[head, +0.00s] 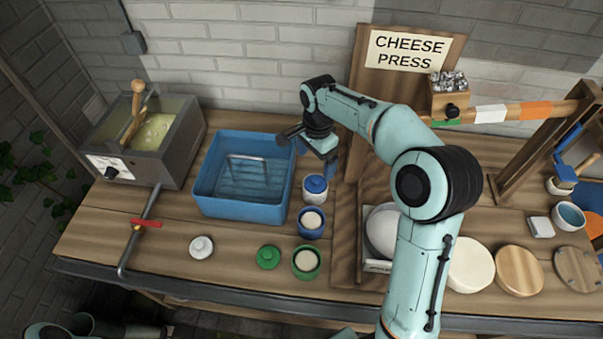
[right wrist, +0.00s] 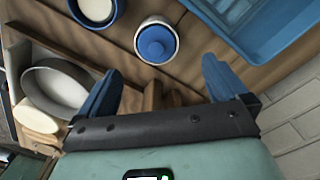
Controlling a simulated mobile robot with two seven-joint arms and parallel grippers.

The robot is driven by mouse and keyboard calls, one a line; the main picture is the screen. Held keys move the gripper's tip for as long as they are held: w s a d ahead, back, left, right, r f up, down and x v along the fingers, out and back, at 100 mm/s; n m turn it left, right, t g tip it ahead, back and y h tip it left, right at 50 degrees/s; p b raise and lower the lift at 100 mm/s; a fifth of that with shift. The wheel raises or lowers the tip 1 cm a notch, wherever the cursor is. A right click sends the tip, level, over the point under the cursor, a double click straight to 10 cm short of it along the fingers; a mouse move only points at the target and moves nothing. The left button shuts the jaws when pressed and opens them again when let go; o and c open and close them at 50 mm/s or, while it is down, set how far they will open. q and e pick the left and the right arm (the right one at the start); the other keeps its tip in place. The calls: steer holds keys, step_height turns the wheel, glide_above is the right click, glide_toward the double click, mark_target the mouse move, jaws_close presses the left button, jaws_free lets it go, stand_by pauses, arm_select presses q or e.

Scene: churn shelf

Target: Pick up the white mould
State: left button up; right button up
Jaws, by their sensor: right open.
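A white round pot with a blue top (head: 315,190) stands right of the blue basin; it also shows in the right wrist view (right wrist: 156,43). I cannot tell for sure which of these is the white mould. My right gripper (head: 316,161) is open and empty, just behind the white pot. In the right wrist view, the fingers (right wrist: 158,78) have only wood between them.
A blue pot (head: 311,231) and a green pot (head: 306,271) stand in front of the white pot. A green lid (head: 267,257) and a white lid (head: 201,247) lie near the front edge. The blue basin (head: 215,205) is close on the left, the wooden press (head: 345,210) on the right.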

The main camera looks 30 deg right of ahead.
mark_target(315, 189)
steer(key=f, duration=1.3)
steer(key=shift+s+f+b, duration=0.1)
steer(key=shift+s+b, duration=0.2)
steer(key=shift+b, duration=0.05)
steer(key=c, duration=0.9)
